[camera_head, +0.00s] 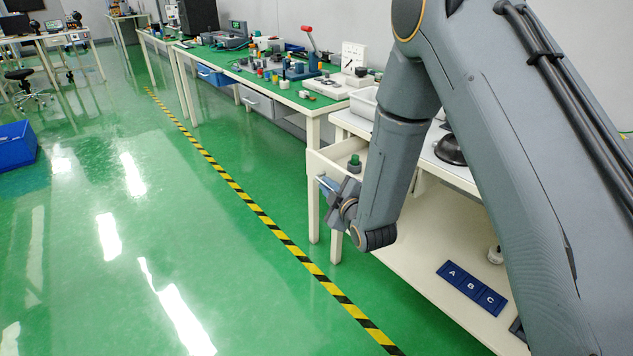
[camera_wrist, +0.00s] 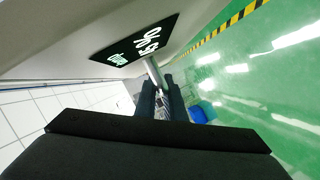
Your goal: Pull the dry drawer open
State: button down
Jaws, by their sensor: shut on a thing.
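The drawer (camera_head: 318,164) is cream-coloured and stands out from the white bench at its left end. A small green-topped object (camera_head: 354,163) shows within its open top. In the wrist view the drawer front (camera_wrist: 60,45) carries a black label (camera_wrist: 138,40) with inverted lettering that seems to read "dry" and a percentage. A metal bar handle (camera_wrist: 154,72) projects from this front. My gripper (camera_wrist: 161,100) is shut on the handle, with dark fingers on both sides. In the head view my gripper (camera_head: 331,187) is at the drawer's front, partly covered by my own wrist.
A green-topped bench (camera_head: 265,75) with several tools stands behind. The white bench holds a pale tray (camera_head: 364,103) and a dark round dish (camera_head: 450,150). A blue panel marked A, B, C (camera_head: 471,288) lies on its lower shelf. Green floor (camera_head: 150,240) left of the drawer is clear.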

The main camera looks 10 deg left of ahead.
jog(key=shift+s+a, duration=0.3)
jog(key=shift+s, duration=0.05)
jog(key=c, duration=2.1)
grip_release()
jog(key=shift+s, duration=0.1)
jog(key=v, duration=0.7)
jog(key=shift+s+d, duration=0.25)
jog(key=shift+s, duration=0.15)
